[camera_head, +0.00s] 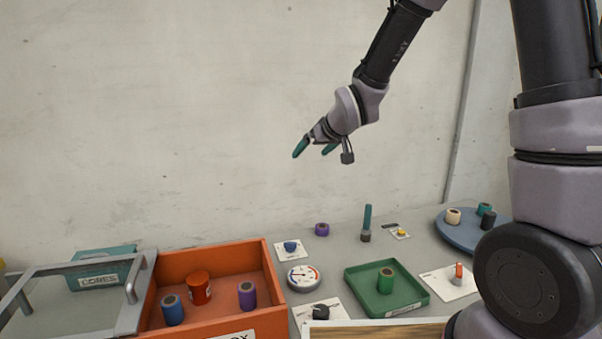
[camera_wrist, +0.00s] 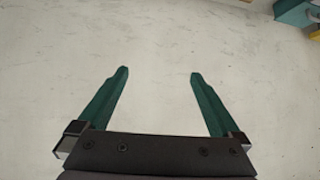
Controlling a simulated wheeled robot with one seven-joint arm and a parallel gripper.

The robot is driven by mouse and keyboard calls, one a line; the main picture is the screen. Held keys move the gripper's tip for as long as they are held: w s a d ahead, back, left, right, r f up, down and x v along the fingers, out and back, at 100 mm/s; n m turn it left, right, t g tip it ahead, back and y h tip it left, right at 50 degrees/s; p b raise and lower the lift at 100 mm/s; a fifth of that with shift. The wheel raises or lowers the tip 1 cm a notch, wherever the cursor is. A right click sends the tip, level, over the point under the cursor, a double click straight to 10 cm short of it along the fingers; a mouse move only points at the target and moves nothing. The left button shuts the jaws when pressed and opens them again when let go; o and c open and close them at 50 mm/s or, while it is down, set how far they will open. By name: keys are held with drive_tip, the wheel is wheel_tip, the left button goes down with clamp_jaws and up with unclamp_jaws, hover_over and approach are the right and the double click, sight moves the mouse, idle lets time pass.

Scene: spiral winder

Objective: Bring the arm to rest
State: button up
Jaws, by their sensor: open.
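My gripper (camera_head: 316,150) is up in the air in front of the wall, well above the table, in the head view. In the wrist view my gripper (camera_wrist: 158,78) shows two teal fingers spread apart with nothing between them. My arm comes in from the upper right of the head view and angles down to the left. It touches nothing that I can see.
Below stand an orange box (camera_head: 262,285) holding several spools, a green tray (camera_head: 360,276) with a green spool (camera_head: 386,280), a round gauge (camera_head: 303,278), a teal-handled upright tool (camera_head: 367,222) and a blue turntable (camera_head: 459,236). The air around my gripper is clear.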

drive_tip(key=s+d+r+m+h, duration=0.25)
drive_tip(key=d+r, duration=0.35)
drive_tip(key=d, duration=0.3)
drive_tip(key=s+d+r+m+g, duration=0.1)
drive_tip(key=s+d+r+m, duration=0.2)
drive_tip(key=s+d, duration=0.4)
drive_tip(key=s+d+r+m, duration=0.3)
drive_tip(key=s+d+r, duration=0.2)
drive_tip(key=s, duration=1)
drive_tip(key=shift+d+r+g, duration=0.3)
drive_tip(key=shift+d+g, duration=0.1)
drive_tip(key=shift+d, duration=0.5)
drive_tip(key=shift+s, duration=0.3)
drive_tip(key=shift+c, duration=0.3)
